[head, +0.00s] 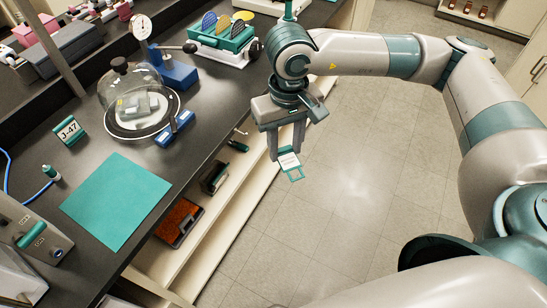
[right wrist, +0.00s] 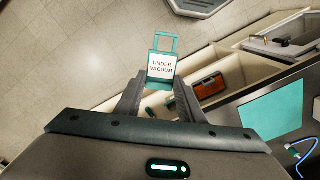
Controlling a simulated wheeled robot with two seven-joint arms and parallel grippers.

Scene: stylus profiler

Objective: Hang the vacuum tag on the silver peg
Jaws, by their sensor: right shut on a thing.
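The vacuum tag (head: 290,165) is a small white card with a teal edge and an open teal loop. In the right wrist view the tag (right wrist: 163,66) reads "UNDER VACUUM", with its loop pointing away from my gripper. My right gripper (head: 283,152) is shut on the tag and holds it in the air over the floor, right of the bench front. Its fingers also show in the right wrist view (right wrist: 161,88), either side of the card. I cannot pick out the silver peg for certain in either view. My left gripper is not in view.
The dark bench (head: 150,165) carries a glass bell jar (head: 135,100), a blue block (head: 175,128), a J-47 sign (head: 70,130) and a teal mat (head: 118,200). Below are open shelves with an orange-filled tray (head: 179,222) and a green-handled tool (head: 238,145). The tiled floor is clear.

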